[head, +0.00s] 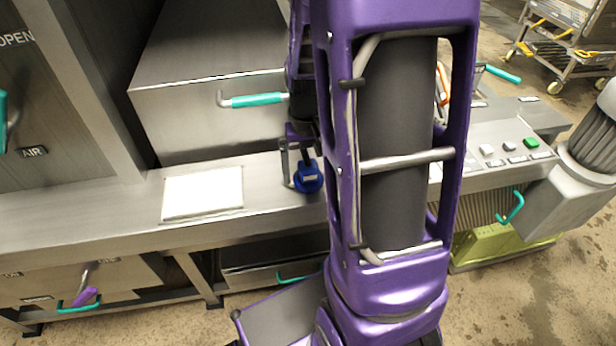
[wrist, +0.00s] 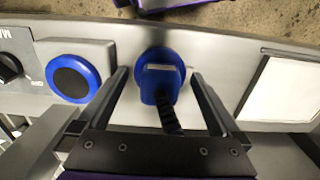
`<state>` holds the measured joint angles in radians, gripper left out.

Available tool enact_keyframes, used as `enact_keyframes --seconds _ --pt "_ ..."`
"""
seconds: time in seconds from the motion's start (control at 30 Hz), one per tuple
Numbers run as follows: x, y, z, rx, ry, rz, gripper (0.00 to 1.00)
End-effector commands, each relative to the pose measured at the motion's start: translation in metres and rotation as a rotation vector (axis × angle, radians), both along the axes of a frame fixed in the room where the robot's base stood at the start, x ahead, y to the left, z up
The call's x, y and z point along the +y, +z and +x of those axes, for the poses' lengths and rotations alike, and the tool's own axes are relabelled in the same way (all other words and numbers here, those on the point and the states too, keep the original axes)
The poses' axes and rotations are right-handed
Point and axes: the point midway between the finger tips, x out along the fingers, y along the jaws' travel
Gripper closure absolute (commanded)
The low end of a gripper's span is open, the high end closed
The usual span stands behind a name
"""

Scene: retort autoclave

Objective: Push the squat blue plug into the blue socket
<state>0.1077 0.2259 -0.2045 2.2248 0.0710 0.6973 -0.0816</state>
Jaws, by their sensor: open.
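The squat blue plug (head: 308,178) is on the steel counter. In the wrist view the plug (wrist: 160,72) shows a round blue base, a blue grip part and a dark ribbed tail pointing toward my gripper. My gripper (wrist: 160,76) is open, with one finger on each side of the plug and visible gaps between. In the head view my gripper (head: 302,170) is down at the plug, partly hidden by my arm. The blue socket (wrist: 74,77), a blue ring with a dark face on a grey panel, is left of the plug. My arm hides it in the head view.
A white square plate (head: 203,193) lies on the counter (head: 80,212); it is right of the plug in the wrist view (wrist: 283,88). A black knob (wrist: 9,67) is beside the socket. A steel box with a teal handle (head: 252,100) stands behind the counter.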

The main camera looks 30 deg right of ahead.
Motion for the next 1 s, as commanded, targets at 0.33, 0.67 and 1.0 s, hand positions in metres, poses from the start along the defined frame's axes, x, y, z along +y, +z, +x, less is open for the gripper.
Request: enact_keyframes --seconds 0.33,0.67,1.0 --pt "0.000 0.001 0.000 -0.001 0.000 0.000 0.09" --pt "0.000 0.001 0.000 -0.001 0.000 0.000 0.68" --pt "0.000 0.014 0.001 -0.005 0.001 -0.001 0.68"
